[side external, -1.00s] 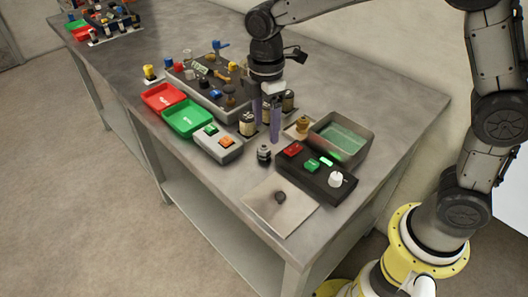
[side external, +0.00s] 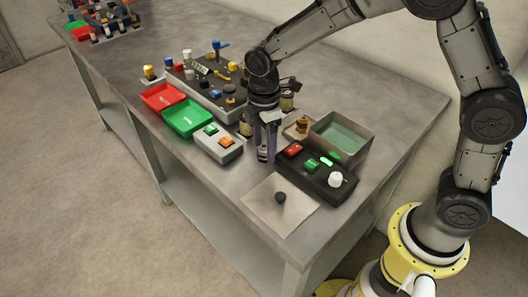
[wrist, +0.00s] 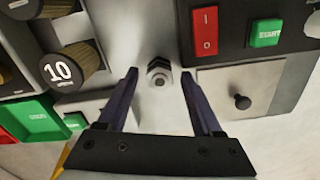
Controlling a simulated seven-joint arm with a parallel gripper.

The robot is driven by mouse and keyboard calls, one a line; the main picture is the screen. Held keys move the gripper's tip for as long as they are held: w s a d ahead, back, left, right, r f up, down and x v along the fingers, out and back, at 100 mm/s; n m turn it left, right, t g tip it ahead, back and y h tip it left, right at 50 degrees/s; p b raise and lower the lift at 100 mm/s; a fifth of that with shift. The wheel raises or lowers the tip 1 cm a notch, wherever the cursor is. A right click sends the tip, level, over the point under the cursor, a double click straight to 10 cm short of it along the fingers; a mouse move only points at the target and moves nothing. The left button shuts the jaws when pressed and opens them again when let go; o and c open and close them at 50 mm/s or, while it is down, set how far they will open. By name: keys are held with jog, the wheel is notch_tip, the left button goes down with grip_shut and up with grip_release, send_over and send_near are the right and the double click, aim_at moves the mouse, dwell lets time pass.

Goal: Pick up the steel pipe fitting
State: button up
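The steel pipe fitting (wrist: 159,74) is a small dark grey, ridged piece with a round hole in its end. It stands on the bare tabletop, and in the side view (side external: 263,154) it is partly covered by my gripper's fingers. My gripper (wrist: 159,77) is open and points down over it. In the wrist view the fitting lies between the two purple fingertips, with a visible gap on both sides. I cannot tell exactly how far down the fingertips reach beside it.
A black control box (side external: 316,172) with red and green buttons and a grey bin (side external: 357,140) stand close on the right. A white button box (side external: 218,143) stands on the left, near green (side external: 188,117) and red (side external: 163,96) trays. A plate with a dark knob (side external: 280,213) lies in front.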

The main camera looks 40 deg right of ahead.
grip_shut()
jog(key=shift+r, duration=0.2)
